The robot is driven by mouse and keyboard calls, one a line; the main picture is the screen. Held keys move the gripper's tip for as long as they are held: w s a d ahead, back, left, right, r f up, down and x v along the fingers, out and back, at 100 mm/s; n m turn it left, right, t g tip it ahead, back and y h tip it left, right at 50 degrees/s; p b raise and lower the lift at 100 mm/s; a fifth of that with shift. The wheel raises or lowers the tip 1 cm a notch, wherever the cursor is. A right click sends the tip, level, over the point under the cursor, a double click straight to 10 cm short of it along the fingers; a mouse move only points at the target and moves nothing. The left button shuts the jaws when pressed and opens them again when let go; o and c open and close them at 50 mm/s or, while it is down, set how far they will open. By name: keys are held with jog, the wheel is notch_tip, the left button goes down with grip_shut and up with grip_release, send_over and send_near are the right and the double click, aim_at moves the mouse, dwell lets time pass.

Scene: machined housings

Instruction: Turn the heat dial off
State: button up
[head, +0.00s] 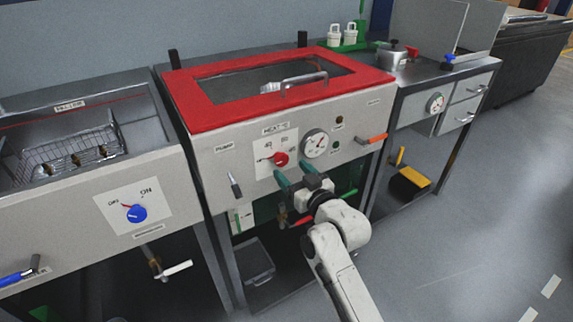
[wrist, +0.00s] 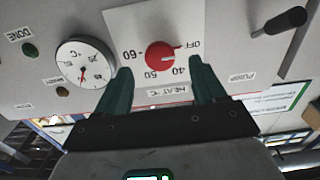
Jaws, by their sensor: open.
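The heat dial (head: 281,159) is a round red knob on a white plate on the front of the red-rimmed unit. In the wrist view, which is turned over, the dial (wrist: 160,56) lies between the fingertips and just beyond them. Its narrow tip appears to lie on the OFF side; the exact setting is hard to read. My gripper (head: 293,168) is open, its two green fingers pointing at the panel just below the dial. In the wrist view my gripper (wrist: 161,71) holds nothing, and I cannot tell whether either finger touches the knob.
A round gauge (head: 315,143) is right of the dial. A pump lever (head: 235,184) stands left and an orange handle (head: 371,139) right. A blue dial (head: 136,213) is on the left-hand unit. Open floor lies at the right.

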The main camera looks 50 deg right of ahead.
jog(key=v, duration=0.6)
jog(key=shift+s, duration=0.1)
dwell(0.5)
jog(key=s+a+f+n+g+y, duration=0.1)
jog(key=s+a+f+g+y, duration=0.1)
jog(key=s+a+f+g, duration=0.5)
jog(key=s+a+f+n+g+y, duration=0.1)
jog(key=s+a+f+g+y, duration=0.35)
jog(key=f, duration=0.45)
jog(key=s+a+f+g+h, duration=0.25)
jog(key=s+g, duration=0.25)
jog(key=s, duration=0.7)
notch_tip(320, 180, up, 14)
jog(key=p, duration=1.4)
jog(key=shift+s+a+n+y, duration=0.25)
jog(key=shift+s+n+y, duration=0.05)
jog(key=shift+s+y, duration=0.1)
